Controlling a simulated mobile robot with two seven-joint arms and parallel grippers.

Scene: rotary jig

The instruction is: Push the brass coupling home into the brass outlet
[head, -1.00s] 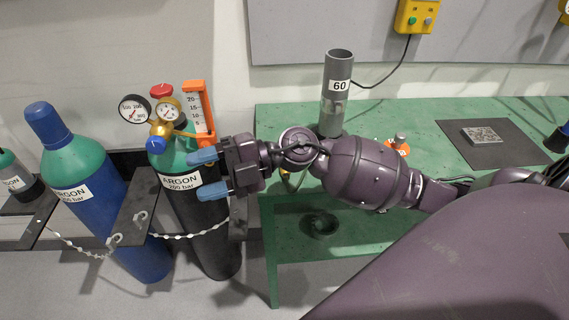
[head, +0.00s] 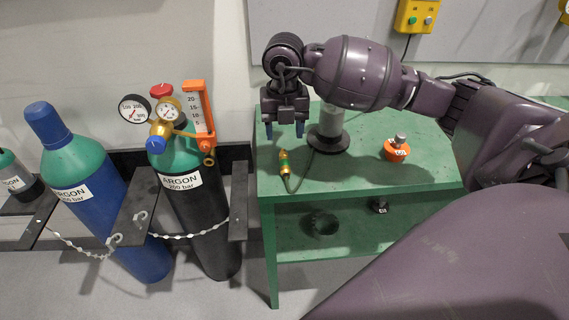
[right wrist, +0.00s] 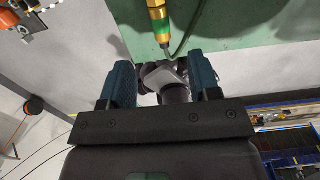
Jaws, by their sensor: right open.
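The brass coupling (head: 284,163) has a green band and a thin dark green hose. It lies on the green table near its left edge, and it also shows in the right wrist view (right wrist: 158,18). The brass outlet (head: 209,159) hangs below the orange-framed flowmeter (head: 199,112) on the argon cylinder's regulator, and nothing is fitted to it. My right gripper (head: 284,130) is open and empty, with its blue fingers pointing down beyond the coupling. The coupling is apart from the fingers. My left gripper is not in view.
The black argon cylinder (head: 207,225) and the blue cylinder (head: 118,215) stand chained left of the table (head: 360,177). A dark round-based post (head: 328,139) stands close to my right gripper. An orange object (head: 396,152) sits further right. The table front is clear.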

